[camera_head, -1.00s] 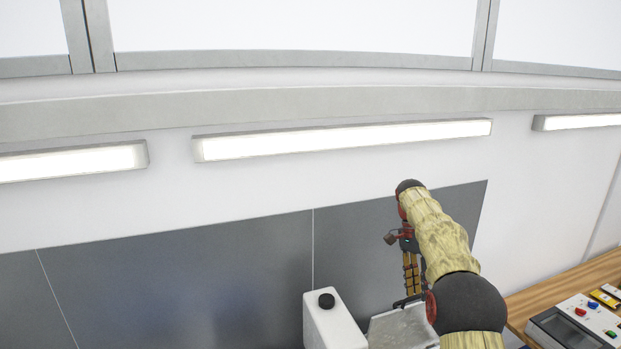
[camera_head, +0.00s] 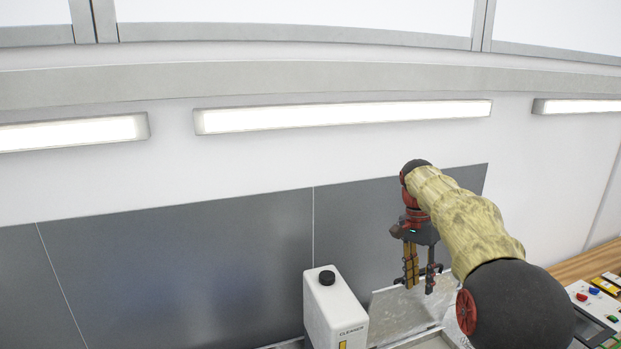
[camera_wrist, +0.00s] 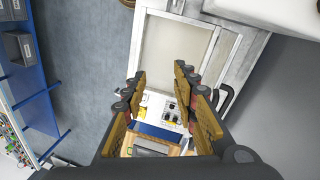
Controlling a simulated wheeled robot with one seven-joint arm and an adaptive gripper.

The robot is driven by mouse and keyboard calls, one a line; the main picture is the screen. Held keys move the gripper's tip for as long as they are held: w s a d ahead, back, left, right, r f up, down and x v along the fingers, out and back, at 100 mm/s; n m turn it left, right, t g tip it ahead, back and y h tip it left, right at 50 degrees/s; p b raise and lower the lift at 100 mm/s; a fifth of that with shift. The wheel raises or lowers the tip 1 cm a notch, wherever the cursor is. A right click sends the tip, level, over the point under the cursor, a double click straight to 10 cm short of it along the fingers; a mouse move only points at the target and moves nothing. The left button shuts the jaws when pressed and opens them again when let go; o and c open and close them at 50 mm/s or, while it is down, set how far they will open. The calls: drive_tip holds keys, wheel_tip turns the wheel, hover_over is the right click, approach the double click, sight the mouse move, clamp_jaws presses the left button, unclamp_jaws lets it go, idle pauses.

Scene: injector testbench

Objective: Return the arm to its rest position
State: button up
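My arm (camera_head: 455,215) reaches up and away in the head view, wrapped in a yellowish cover, with a large dark joint at the lower right. My gripper (camera_head: 420,288) hangs downward from its end, in front of the grey wall panel. In the wrist view my gripper (camera_wrist: 165,88) shows its two padded fingers well apart with nothing between them. It is open and empty.
A white cleaner container (camera_head: 335,312) with a black cap stands left of my gripper. A control box (camera_head: 592,312) sits on a wooden bench at right. A blue shelf rack (camera_wrist: 35,85) shows in the wrist view.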

drive_tip(key=s+a+f+n+t+b, duration=0.25)
drive_tip(key=s+f+b, duration=0.25)
drive_tip(key=s+b, duration=0.4)
drive_tip(key=s+a+f+n+t+b, duration=0.2)
drive_tip(key=s+a+f+n+b, duration=0.25)
drive_tip(key=s, duration=0.65)
drive_tip(key=s+a+f+n+t+b, duration=0.1)
drive_tip(key=s+f+n+b, duration=0.1)
drive_tip(key=s+f+b, duration=0.4)
drive_tip(key=s+f+n+t+y+b, duration=0.1)
drive_tip(key=s+f+n+t+b, duration=0.1)
drive_tip(key=s+f+b, duration=0.5)
drive_tip(key=s+f, duration=0.3)
drive_tip(key=f, duration=0.4)
drive_tip(key=shift+a, duration=0.4)
